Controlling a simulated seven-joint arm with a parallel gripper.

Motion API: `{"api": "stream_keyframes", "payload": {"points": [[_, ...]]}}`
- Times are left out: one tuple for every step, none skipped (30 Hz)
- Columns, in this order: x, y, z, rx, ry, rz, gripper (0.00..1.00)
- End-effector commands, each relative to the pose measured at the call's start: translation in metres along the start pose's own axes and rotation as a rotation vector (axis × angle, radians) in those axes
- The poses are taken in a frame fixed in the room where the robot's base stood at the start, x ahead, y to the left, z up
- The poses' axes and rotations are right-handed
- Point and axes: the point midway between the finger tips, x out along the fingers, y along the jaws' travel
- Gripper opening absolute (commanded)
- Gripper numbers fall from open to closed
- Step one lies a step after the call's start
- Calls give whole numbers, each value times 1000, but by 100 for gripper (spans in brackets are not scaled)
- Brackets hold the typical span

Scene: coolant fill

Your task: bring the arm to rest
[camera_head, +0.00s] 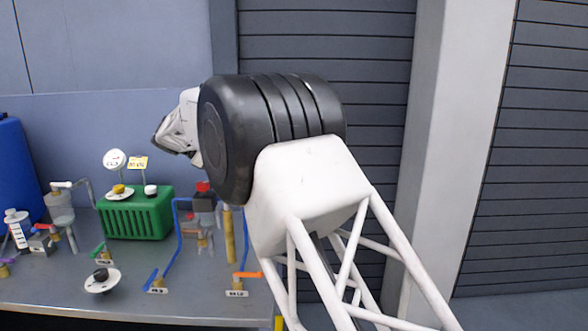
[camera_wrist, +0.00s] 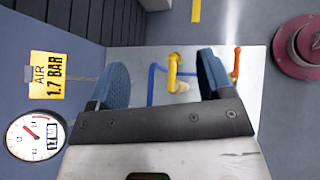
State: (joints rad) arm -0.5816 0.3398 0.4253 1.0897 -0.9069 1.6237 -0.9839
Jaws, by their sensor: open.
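My gripper (camera_wrist: 162,66) shows in the wrist view with its two blue-padded fingers wide apart. Nothing is held between them. A yellow pipe (camera_wrist: 173,66) and a blue pipe (camera_wrist: 151,84) show in the gap beyond the fingers, further off on the bench. In the head view my arm rises from the lower right, and its end is raised above the bench, pointing left. The fingers are small and partly hidden there, behind my dark wrist joint. No bench object touches the gripper in either view.
A grey bench (camera_head: 125,283) holds a green box (camera_head: 137,215), a gauge (camera_head: 115,160), a yellow sign (camera_head: 138,163), a white bottle (camera_head: 17,228) and several coloured valve handles. A blue drum (camera_head: 14,165) stands at left. A dark red round object (camera_wrist: 298,48) is on the floor.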

Motion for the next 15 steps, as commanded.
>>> {"api": "stream_keyframes", "payload": {"points": [[7, -8, 17, 26, 19, -10, 74], [12, -13, 24, 40, 30, -16, 74], [18, -19, 34, 60, 47, -24, 74], [22, -24, 41, 76, 58, -30, 74], [26, -29, 48, 90, 69, -36, 74], [32, -36, 58, 113, 86, -44, 74], [36, -42, 65, 128, 97, -50, 74], [40, -48, 72, 145, 108, -57, 74], [46, -55, 81, 166, 124, -66, 74], [50, -61, 87, 182, 134, -72, 74], [54, -68, 94, 200, 146, -80, 74], [59, -76, 102, 221, 161, -89, 74], [63, -82, 108, 239, 172, -95, 74], [67, -89, 115, 256, 183, -103, 74], [72, -98, 123, 280, 197, -112, 74]]}}
